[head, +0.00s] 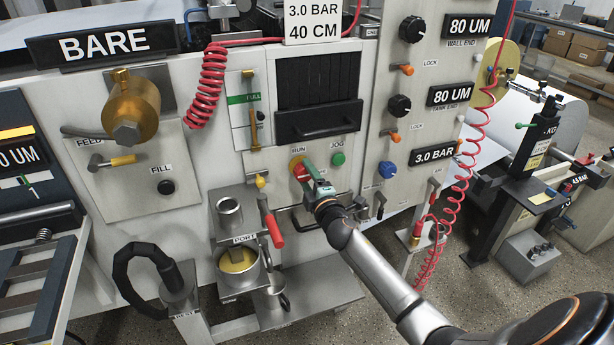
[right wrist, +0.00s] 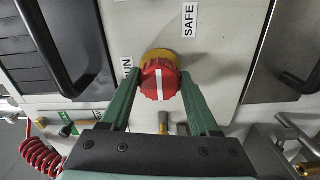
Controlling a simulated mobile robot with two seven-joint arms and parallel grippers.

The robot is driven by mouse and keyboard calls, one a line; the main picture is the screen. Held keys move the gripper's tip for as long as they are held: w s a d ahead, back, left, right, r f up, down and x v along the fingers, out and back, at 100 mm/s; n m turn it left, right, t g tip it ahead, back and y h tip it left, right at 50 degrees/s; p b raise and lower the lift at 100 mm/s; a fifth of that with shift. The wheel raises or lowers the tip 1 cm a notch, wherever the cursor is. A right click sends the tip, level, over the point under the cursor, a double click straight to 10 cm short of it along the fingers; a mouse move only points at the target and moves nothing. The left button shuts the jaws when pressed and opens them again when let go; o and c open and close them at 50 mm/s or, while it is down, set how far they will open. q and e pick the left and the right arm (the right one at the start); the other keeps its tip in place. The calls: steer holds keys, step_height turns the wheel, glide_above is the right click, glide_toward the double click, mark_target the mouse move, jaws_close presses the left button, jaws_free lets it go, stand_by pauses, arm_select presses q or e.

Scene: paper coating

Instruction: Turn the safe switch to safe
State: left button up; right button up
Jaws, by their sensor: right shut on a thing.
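The safe switch is a red ribbed knob (head: 299,170) on a yellow base, set in the white panel below the RUN label (head: 297,149). In the right wrist view the knob (right wrist: 160,80) sits between the green fingers of my right gripper (right wrist: 159,76), which is shut on it. Its white line runs almost straight up and down in that view. The SAFE label (right wrist: 190,20) is above and right of the knob; the RUN label (right wrist: 127,66) is at its left, partly covered by a finger. In the head view my right gripper (head: 311,170) hides part of the knob. My left gripper is not in view.
A green button (head: 338,159) under the JOG label is close to the right of my gripper. A black drawer handle (head: 318,128) is above. A red-handled lever (head: 273,230) and metal cups are below left. Coiled red hoses (head: 208,85) hang at both sides.

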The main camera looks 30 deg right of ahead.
steer(key=shift+f, duration=0.1)
steer(key=o, duration=1.4)
steer(key=shift+s, duration=0.1)
steer(key=v, duration=1.2)
steer(key=shift+s, duration=0.25)
steer(key=s+a+f+m+g+y+p, duration=0.2)
steer(key=s+a+f+m, duration=0.2)
steer(key=s+a+f, duration=0.2)
steer(key=s+a+f+m+g+y+p, duration=0.1)
steer(key=s+a+f+m+g+y, duration=0.1)
steer(key=s+a+f, duration=0.4)
steer(key=s+a+f+m+g+y+p, duration=0.2)
steer(key=s+a+f+m+g, duration=0.2)
steer(key=s, duration=0.5)
steer(key=shift+s+a+f+m+y+p, duration=0.2)
steer(key=shift+a+f+m, duration=0.3)
steer(key=shift+a, duration=0.35)
steer(key=shift+s+a+f+m+y+p, duration=0.1)
steer(key=shift+a+f+m+y+p, duration=0.15)
steer(key=shift+a+f, duration=0.5)
